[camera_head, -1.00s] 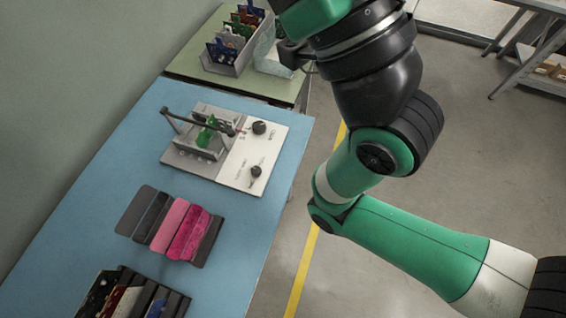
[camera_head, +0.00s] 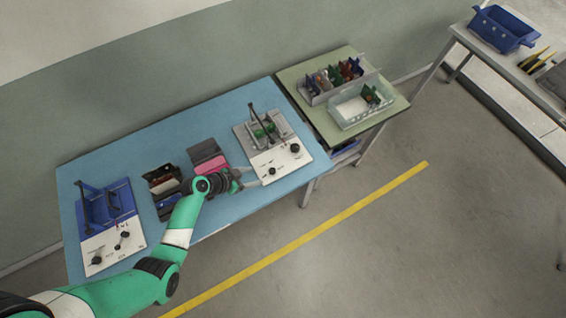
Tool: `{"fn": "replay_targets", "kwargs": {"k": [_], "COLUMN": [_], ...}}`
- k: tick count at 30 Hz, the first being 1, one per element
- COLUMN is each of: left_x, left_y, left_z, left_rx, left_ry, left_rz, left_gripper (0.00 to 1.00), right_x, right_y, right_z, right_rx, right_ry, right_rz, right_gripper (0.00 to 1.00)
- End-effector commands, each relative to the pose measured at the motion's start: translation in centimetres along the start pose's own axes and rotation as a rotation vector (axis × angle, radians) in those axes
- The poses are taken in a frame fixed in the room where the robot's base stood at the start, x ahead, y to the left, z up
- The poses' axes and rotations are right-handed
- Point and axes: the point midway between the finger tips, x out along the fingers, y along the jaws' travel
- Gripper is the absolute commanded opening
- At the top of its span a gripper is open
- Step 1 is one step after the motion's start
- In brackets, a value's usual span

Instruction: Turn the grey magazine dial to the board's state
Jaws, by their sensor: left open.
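The grey station (camera_head: 243,133) stands at the right end of the blue table, with a raised lever arm and a green board (camera_head: 262,131) in its fixture. Its white front panel carries two dark dials, a left dial (camera_head: 272,171) and a right dial (camera_head: 295,148). The labels and the dials' pointer settings are too small to read. My left gripper (camera_head: 251,177) is open, just left of the left dial and apart from it, near the table's front edge. My right gripper is not in view.
A blue station (camera_head: 120,190) with its own dials stands at the table's left end. A dark case (camera_head: 163,180) and a grey-and-pink holder (camera_head: 207,158) lie between. A green table (camera_head: 300,78) bears a card rack (camera_head: 345,83) and a clear bin (camera_head: 350,118).

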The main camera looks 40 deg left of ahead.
Motion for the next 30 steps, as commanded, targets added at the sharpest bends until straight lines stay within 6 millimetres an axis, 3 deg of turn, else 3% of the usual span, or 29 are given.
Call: {"fn": "replay_targets", "kwargs": {"k": [4, 10, 19, 24, 30], "left_x": [-0.7, 0.6, 6.2, 9.2, 11.0], "left_y": [-0.6, -0.6, -0.6, -0.6, -0.7], "left_z": [-0.2, 0.1, 0.5, 0.0, -0.3], "left_rx": [-0.012, -0.008, -0.005, -0.007, -0.008], "left_ry": [-0.001, 0.001, 0.002, 0.0, 0.002], "left_rz": [-0.011, -0.011, -0.011, -0.009, -0.011], "left_gripper": [0.67, 0.67, 0.67, 0.67, 0.67], "right_x": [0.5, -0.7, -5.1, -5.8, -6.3], "right_y": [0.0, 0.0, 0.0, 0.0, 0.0], "right_z": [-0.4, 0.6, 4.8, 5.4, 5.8], "right_rx": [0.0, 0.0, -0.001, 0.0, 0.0], "right_ry": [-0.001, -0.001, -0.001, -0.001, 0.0], "right_rz": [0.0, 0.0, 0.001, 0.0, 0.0], "right_gripper": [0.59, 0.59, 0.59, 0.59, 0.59]}}
